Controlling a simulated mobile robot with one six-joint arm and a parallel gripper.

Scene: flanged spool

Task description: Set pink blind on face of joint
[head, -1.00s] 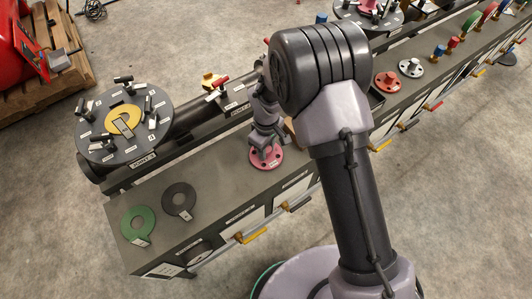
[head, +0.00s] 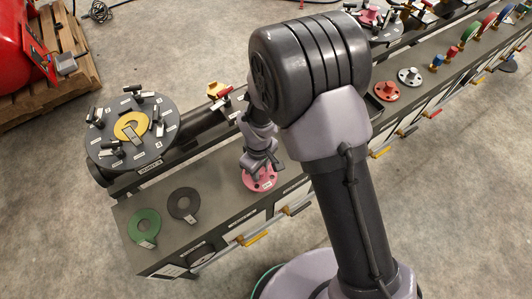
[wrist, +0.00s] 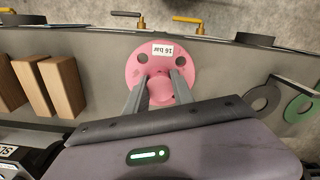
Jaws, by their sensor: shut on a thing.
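The pink blind (head: 260,180) is a round flange plate with bolt holes and a central knob. My gripper (head: 258,165) points down over it, its fingers shut on the knob. In the wrist view the blind (wrist: 148,58) has a "16 bar" label and sits between the fingers (wrist: 160,92). I cannot tell whether its underside touches the bench. The joint at the left, labelled JOINT-3, has a dark round face (head: 105,143) with several bolts around its rim. A yellow ring (head: 122,128) lies at its centre. Another joint (head: 385,32) stands at the far back, partly hidden.
A green ring (head: 145,222) and a dark grey ring (head: 183,203) lie on the grey bench (head: 215,215) at its left end. Red (head: 385,92) and white (head: 410,77) flanged pieces stand farther right. Wooden blocks (wrist: 62,85) show in the wrist view.

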